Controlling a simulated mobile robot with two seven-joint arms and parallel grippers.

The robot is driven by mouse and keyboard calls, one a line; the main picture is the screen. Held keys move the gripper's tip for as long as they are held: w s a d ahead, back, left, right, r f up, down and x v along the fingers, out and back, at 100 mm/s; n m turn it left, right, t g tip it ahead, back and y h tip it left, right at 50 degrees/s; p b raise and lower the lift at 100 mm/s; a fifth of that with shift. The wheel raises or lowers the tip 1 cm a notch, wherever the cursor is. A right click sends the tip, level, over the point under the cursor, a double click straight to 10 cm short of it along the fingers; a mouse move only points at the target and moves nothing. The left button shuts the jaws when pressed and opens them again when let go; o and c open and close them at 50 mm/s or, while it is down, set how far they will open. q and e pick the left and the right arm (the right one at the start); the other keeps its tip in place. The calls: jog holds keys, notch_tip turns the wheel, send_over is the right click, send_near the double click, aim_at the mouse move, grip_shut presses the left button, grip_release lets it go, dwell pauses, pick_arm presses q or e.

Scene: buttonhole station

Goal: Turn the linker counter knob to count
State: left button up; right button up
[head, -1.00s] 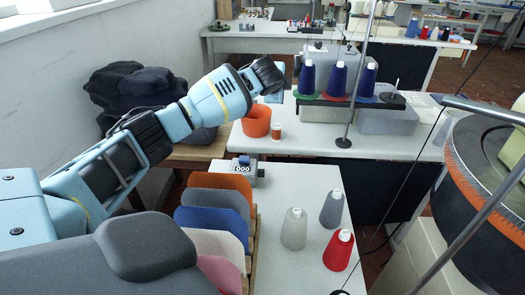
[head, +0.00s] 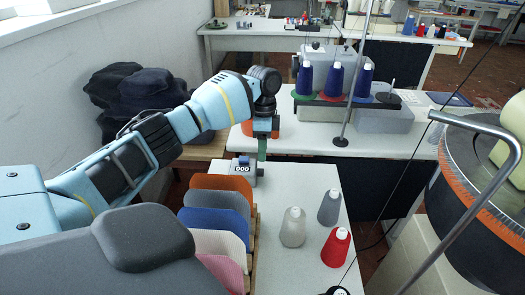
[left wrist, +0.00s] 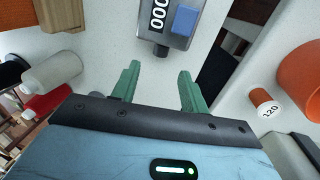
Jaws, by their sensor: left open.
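My right gripper is not in view.
Coloured fabric panels (head: 220,222) stand in a wooden rack in front of the counter. Grey, white and red cones (head: 336,246) stand to the right. An orange cup (left wrist: 301,78) and a spool labelled 120 (left wrist: 263,103) are near my gripper. The round linker (head: 470,190) is far right.

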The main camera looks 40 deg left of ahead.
aim_at(262, 172)
pick_arm(q)
jog(key=f, duration=0.7)
jog(key=shift+s+d, duration=0.3)
jog(key=shift+s, duration=0.1)
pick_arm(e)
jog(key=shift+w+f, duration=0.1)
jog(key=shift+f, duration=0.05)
pick_arm(q)
jog(key=shift+r, duration=0.1)
grip_shut()
jog(key=t+y+p, duration=0.1)
jog(key=p, duration=0.1)
jog(key=t+y+p, duration=0.1)
jog(key=p, duration=0.1)
jog(key=t+y+p, duration=0.1)
jog(key=p, duration=0.2)
jog(key=shift+s+d+r+t, duration=0.2)
jog(key=shift+s+d+t, duration=0.1)
jog(key=shift+s+d, duration=0.05)
jog(key=shift+f+t+y+p, duration=0.2)
jog(key=shift+t+y+p, duration=0.1)
jog(key=shift+p, duration=0.15)
jog(key=shift+f, duration=0.15)
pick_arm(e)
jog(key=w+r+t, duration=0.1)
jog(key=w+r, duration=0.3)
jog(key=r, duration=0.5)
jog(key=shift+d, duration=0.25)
pick_arm(q)
jog(key=shift+s, duration=0.1)
